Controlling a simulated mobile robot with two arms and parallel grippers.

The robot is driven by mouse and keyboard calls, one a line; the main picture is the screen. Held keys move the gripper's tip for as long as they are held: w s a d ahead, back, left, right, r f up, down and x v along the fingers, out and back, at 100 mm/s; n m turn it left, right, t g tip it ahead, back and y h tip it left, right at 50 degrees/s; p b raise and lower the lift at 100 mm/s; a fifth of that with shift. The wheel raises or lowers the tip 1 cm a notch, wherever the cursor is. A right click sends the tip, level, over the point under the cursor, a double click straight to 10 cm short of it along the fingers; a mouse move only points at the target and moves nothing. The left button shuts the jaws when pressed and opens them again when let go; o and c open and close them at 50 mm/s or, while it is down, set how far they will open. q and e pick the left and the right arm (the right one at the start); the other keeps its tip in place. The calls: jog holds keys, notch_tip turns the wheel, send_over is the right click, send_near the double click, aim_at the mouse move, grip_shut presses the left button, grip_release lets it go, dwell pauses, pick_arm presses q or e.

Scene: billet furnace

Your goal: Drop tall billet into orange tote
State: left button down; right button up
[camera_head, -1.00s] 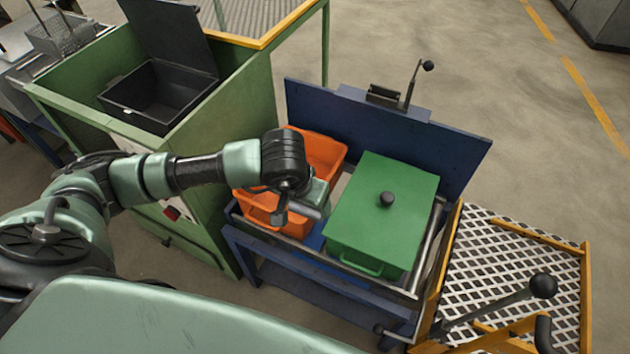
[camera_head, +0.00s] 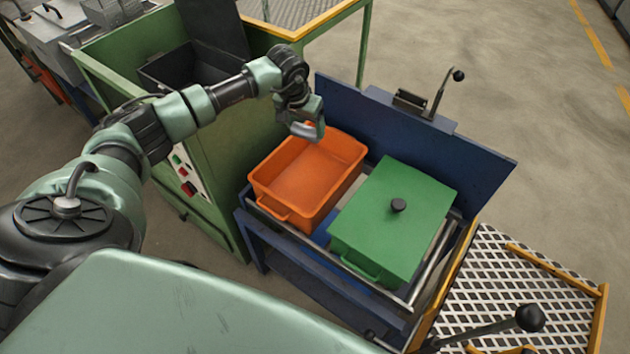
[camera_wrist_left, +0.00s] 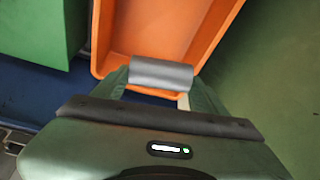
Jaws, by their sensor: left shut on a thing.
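The orange tote (camera_head: 305,172) sits open on the blue stand, left of a green lidded box, and its visible floor is empty. My left gripper (camera_head: 308,128) is above the tote's back left side. In the left wrist view the gripper (camera_wrist_left: 162,78) is shut on a grey metal billet (camera_wrist_left: 160,73), held crosswise between the fingers. The tote's floor and walls (camera_wrist_left: 150,30) show beyond it. In the head view the billet (camera_head: 303,132) is small and partly hidden by the gripper. My right gripper is out of view.
The green lidded box (camera_head: 385,220) with a black knob stands right of the tote. A blue back panel (camera_head: 420,145) with a lever rises behind both. A green cabinet (camera_head: 215,150) with a black bin is at the left. A mesh platform (camera_head: 520,295) is at right.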

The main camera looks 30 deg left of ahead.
aim_at(305, 139)
pick_arm(q)
jog(key=shift+f+b, duration=1.05)
jog(key=shift+f, duration=1.3)
jog(key=shift+c, duration=0.2)
grip_release()
jog(key=shift+s+f, duration=0.1)
jog(key=shift+f, duration=0.05)
jog(key=v, duration=0.8)
